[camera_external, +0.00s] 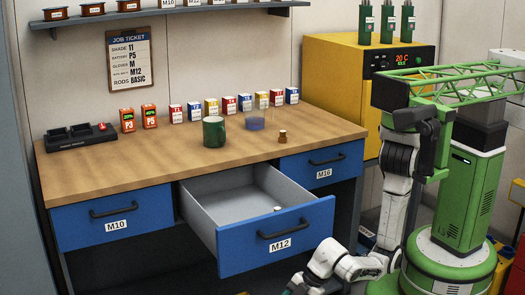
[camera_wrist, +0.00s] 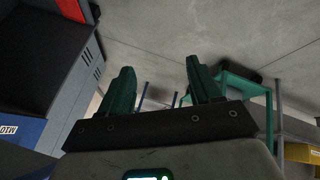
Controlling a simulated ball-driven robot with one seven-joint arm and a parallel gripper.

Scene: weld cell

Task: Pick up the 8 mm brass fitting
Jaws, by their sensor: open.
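A small brownish, brass-like piece (camera_external: 282,136) stands on the wooden bench top near its right front edge. A small pale piece (camera_external: 277,209) lies in the open drawer (camera_external: 195,207) labelled M12. I cannot read a size on either, so which is the 8 mm brass fitting is not clear. My gripper (camera_external: 290,291) is low in front of the bench at the bottom edge of the external view, partly cut off, well below both pieces. In the wrist view my gripper (camera_wrist: 160,84) has its two dark green fingers apart, with nothing between them. Neither piece shows there.
The bench (camera_external: 100,165) also holds a green mug (camera_external: 213,132), a bluish translucent cup (camera_external: 255,123), several small boxes, two orange batteries and a black charger (camera_external: 80,136). Drawers M10 (camera_external: 112,213) and M16 (camera_external: 322,163) are closed. The M12 drawer juts out above my forearm.

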